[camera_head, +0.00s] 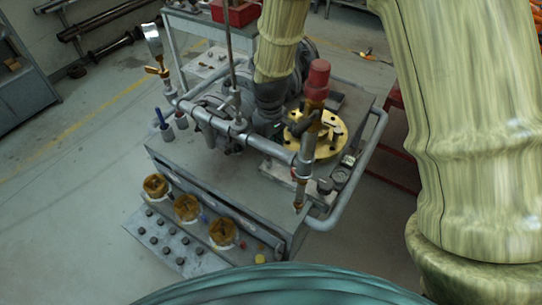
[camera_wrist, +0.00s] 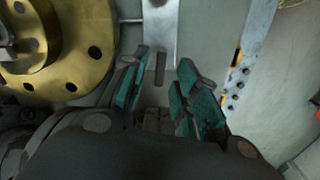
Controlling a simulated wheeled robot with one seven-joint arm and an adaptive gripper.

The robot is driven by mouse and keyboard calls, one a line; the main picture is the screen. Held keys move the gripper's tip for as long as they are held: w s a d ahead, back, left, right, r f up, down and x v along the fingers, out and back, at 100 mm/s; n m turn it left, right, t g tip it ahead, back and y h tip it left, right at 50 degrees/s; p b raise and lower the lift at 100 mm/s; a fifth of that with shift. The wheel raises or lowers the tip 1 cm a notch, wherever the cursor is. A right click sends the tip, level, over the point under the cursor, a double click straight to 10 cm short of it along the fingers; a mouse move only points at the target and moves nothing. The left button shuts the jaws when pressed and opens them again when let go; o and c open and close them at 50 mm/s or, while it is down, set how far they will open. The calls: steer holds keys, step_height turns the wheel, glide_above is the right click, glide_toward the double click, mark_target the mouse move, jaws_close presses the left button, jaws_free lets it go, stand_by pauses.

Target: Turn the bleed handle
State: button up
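I cannot tell for sure which part is the bleed handle. A red-capped upright fitting (camera_head: 318,80) stands at the right end of the pipe assembly. A small brass valve (camera_head: 157,71) sits at the left end, below a gauge. My gripper (camera_head: 268,98) points down over the bench, behind the pipe and left of the brass flange; its fingertips are hidden there. In the wrist view its two teal-padded fingers (camera_wrist: 161,92) are apart with nothing held between them. A flat grey metal strip (camera_wrist: 162,35) lies beyond the fingers, and the brass flange (camera_wrist: 70,75) is to their left.
The pipe (camera_head: 238,131) crosses in front of my gripper. A bent tube rail (camera_head: 366,160) edges the bench on the right. Brass round parts (camera_head: 187,207) sit along the lower front shelf. Open floor (camera_head: 60,220) lies to the left.

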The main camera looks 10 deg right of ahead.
mark_target(271, 164)
steer(key=shift+s+d+f+p, duration=0.1)
steer(key=shift+f+p, duration=0.4)
steer(key=shift+f, duration=2.2)
